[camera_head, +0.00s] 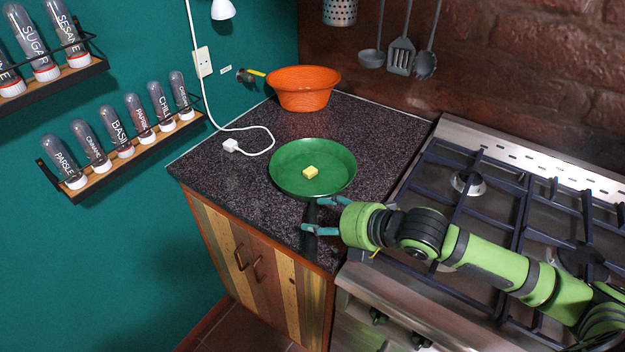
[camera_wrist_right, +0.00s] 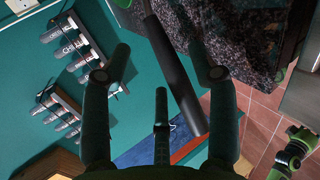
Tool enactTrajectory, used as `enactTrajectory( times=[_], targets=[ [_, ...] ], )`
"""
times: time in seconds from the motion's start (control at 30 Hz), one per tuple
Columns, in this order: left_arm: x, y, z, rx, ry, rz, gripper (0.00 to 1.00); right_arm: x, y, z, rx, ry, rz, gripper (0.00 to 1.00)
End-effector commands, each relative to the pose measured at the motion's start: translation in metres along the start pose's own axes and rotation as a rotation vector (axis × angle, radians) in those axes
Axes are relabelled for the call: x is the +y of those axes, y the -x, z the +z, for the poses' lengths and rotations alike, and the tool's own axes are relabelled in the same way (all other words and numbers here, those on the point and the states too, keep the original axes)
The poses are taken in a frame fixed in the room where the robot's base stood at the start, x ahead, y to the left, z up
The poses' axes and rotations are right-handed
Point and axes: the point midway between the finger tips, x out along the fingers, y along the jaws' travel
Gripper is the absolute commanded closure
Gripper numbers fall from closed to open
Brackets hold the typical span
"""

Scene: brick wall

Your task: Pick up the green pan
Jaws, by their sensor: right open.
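The green pan (camera_head: 300,187) rests upright on the dark speckled counter, with a small yellow block (camera_head: 310,172) inside it. Its dark handle (camera_head: 309,217) points toward the counter's front edge. My right gripper (camera_head: 312,214) is open at the handle, with one finger on the pan side and the other nearer the front edge. In the right wrist view, the dark handle (camera_wrist_right: 172,70) runs between the spread fingers of my right gripper (camera_wrist_right: 160,52). Whether any finger touches it I cannot tell. The pan's bowl is mostly out of that view.
An orange bowl (camera_head: 303,95) stands at the back of the counter (camera_head: 225,180). A white plug and cable (camera_head: 232,145) lie left of the pan. The gas stove (camera_head: 470,230) is on the right, under my right arm. Spice racks (camera_head: 125,160) hang on the left wall.

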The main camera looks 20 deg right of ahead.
Motion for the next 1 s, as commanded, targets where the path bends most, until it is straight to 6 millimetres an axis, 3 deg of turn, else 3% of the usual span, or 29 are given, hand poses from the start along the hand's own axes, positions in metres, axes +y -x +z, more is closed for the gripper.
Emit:
enactTrajectory(
  times=[0.3, 0.43, 0.6, 0.73, 0.77, 1.0],
  targets=[
    [-0.002, 0.015, -0.014, 0.022, -0.001, -0.002, 0.60, 0.002, -0.038, 0.001, 0.000, -0.003, 0.000, 0.40],
    [-0.004, 0.015, -0.027, 0.044, -0.002, -0.004, 0.60, 0.001, -0.043, 0.000, 0.001, 0.000, -0.001, 0.40],
    [-0.004, 0.015, -0.027, 0.043, -0.002, -0.004, 0.60, 0.000, -0.043, 0.001, 0.000, 0.001, -0.001, 0.40],
    [-0.003, 0.014, -0.021, 0.035, -0.003, -0.003, 0.60, 0.000, -0.043, 0.001, 0.000, 0.000, -0.001, 0.92],
    [-0.003, 0.014, -0.020, 0.033, -0.003, -0.003, 0.60, 0.000, -0.043, 0.001, 0.000, 0.000, -0.001, 1.00],
    [-0.002, 0.015, -0.015, 0.023, -0.003, -0.002, 0.60, 0.004, -0.042, 0.002, -0.004, 0.006, 0.009, 1.00]
  ],
)
